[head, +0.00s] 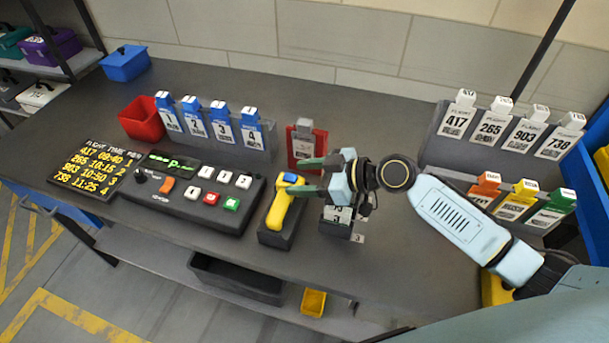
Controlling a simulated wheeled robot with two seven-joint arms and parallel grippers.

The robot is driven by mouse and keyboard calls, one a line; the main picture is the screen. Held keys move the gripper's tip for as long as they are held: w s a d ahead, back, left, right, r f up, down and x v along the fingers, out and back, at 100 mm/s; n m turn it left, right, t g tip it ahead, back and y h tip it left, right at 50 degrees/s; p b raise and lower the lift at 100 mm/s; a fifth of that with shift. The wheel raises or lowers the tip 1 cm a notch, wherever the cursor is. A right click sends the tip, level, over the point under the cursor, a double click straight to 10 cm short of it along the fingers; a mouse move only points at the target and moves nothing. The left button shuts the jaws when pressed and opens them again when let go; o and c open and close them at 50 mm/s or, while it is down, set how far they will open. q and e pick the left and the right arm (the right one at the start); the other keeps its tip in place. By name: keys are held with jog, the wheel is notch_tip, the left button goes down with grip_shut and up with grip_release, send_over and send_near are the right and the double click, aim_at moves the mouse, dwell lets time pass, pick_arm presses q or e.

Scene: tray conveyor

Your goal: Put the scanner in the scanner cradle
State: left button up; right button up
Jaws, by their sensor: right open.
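The yellow scanner (279,208) with a blue patch on its head stands at the middle of the worktop. Its handle end sits down in the dark scanner cradle (276,239), a block near the front edge. My right gripper (302,176) comes in from the right with its greenish fingers spread apart. The fingers point left, at the height of the scanner's head in the picture. The nearer finger's tip looks close to the head; I cannot tell whether it touches. Nothing shows between the fingers. My left gripper is out of view.
A black button panel (190,198) and flight-time board (98,167) lie left of the cradle. A red card holder (303,150) stands behind my right gripper. A red bin (141,120) and blue numbered tags stand behind the panel. Tag racks (490,140) fill the right.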

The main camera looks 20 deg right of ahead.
jog(key=shift+r, duration=0.1)
jog(key=v, duration=1.2)
jog(key=shift+b, duration=0.45)
dwell(1.4)
